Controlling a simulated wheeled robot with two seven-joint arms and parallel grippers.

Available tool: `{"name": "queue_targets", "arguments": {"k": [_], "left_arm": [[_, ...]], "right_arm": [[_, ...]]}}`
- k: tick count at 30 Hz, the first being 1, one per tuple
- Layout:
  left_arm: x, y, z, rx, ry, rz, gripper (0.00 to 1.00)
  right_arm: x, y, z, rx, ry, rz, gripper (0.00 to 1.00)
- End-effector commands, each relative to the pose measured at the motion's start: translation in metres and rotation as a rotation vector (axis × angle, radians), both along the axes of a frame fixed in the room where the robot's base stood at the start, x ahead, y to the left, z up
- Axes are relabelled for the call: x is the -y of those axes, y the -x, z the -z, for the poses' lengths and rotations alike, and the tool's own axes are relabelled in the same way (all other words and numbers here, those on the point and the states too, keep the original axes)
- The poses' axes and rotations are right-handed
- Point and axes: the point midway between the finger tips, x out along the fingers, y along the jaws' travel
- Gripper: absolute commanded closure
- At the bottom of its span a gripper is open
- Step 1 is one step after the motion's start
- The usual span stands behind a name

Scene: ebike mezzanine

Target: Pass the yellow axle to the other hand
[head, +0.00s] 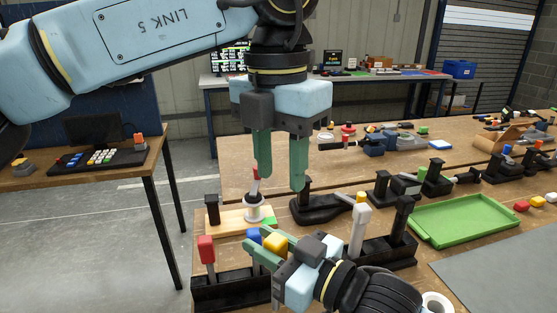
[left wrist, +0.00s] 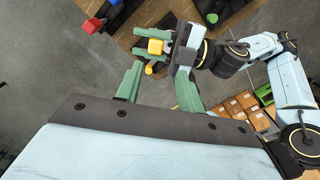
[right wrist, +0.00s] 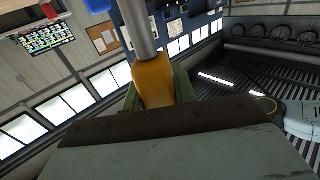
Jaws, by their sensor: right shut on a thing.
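The yellow axle has a yellow end (head: 275,242) held in my right gripper (head: 262,246), low at the front of the bench. In the right wrist view, the yellow part (right wrist: 153,82) sits between the green fingers, with a grey shaft (right wrist: 137,25) extending from it. My left gripper (head: 281,180) points down above it, open and empty, its fingers apart from the axle. In the left wrist view, the yellow end (left wrist: 155,47) shows beyond the open fingers (left wrist: 160,88). Part of the axle is hidden by my right gripper.
A white cup (head: 254,208) stands behind. A green tray (head: 462,218) lies to the right. The space between my grippers looks clear.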

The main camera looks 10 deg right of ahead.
Motion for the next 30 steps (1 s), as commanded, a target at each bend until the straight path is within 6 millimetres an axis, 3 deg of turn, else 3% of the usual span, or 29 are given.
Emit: {"name": "queue_targets", "arguments": {"k": [5, 21, 30], "left_arm": [[-0.003, 0.0, 0.01, 0.017, -0.036, -0.009, 0.62], [-0.003, 0.0, 0.102, 0.014, -0.03, -0.006, 0.62], [-0.003, 0.0, 0.119, 0.017, -0.029, -0.006, 0.62]], "right_arm": [[0.0, 0.0, 0.0, 0.001, -0.001, 0.0, 0.99], [0.0, 0.0, 0.0, 0.001, -0.001, 0.0, 0.99], [0.0, 0.0, 0.0, 0.001, -0.001, 0.0, 0.99]]}}
